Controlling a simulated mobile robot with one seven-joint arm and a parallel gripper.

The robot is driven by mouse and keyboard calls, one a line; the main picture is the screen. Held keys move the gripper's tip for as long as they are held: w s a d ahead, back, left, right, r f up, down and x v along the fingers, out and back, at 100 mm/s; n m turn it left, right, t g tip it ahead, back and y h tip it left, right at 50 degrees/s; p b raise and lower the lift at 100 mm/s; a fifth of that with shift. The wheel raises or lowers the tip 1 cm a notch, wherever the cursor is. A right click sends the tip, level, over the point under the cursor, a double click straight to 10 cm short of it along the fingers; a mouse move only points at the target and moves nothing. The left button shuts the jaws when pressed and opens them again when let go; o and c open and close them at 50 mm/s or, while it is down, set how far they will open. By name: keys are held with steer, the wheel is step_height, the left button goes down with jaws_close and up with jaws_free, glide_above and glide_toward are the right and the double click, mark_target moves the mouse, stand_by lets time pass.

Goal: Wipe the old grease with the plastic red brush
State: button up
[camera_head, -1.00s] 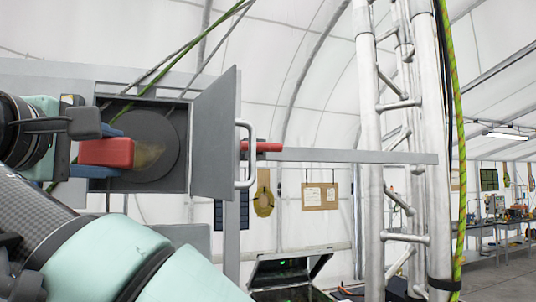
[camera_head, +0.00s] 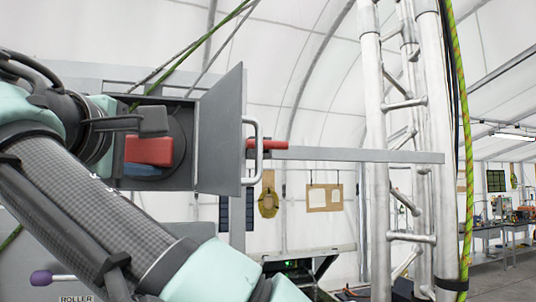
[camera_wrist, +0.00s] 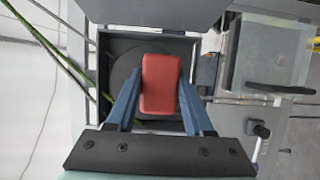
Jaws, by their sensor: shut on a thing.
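The red brush (camera_head: 148,152) is held at the opening of a grey box (camera_head: 166,100) with its door open. My gripper (camera_wrist: 160,80) is shut on it, one blue finger on each side in the wrist view. The brush (camera_wrist: 160,84) appears as a red block in front of a dark round disc (camera_wrist: 122,62) inside the box. The disc (camera_head: 180,140) is mostly hidden by the brush and my arm in the head view. I see no grease on the parts of the disc that show now. I cannot tell whether the brush touches the disc.
The open door (camera_head: 218,135) with its handle (camera_head: 254,150) stands just right of the brush. A grey bar (camera_head: 360,156) runs right, with another red piece (camera_head: 280,144) at its left end. A metal lattice tower (camera_head: 400,150) stands further right. Green and dark ropes pass above the box.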

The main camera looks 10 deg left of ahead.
mark_target(169, 150)
steer(key=shift+w+d, duration=0.4)
steer(key=shift+d, duration=0.3)
steer(key=shift+w+d, duration=0.4)
steer(key=shift+d, duration=0.25)
steer(key=s+a+p, duration=0.1)
steer(key=s+a, duration=0.1)
steer(key=a, duration=0.5)
steer(key=shift+s+a, duration=0.15)
steer(key=shift+s, duration=0.2)
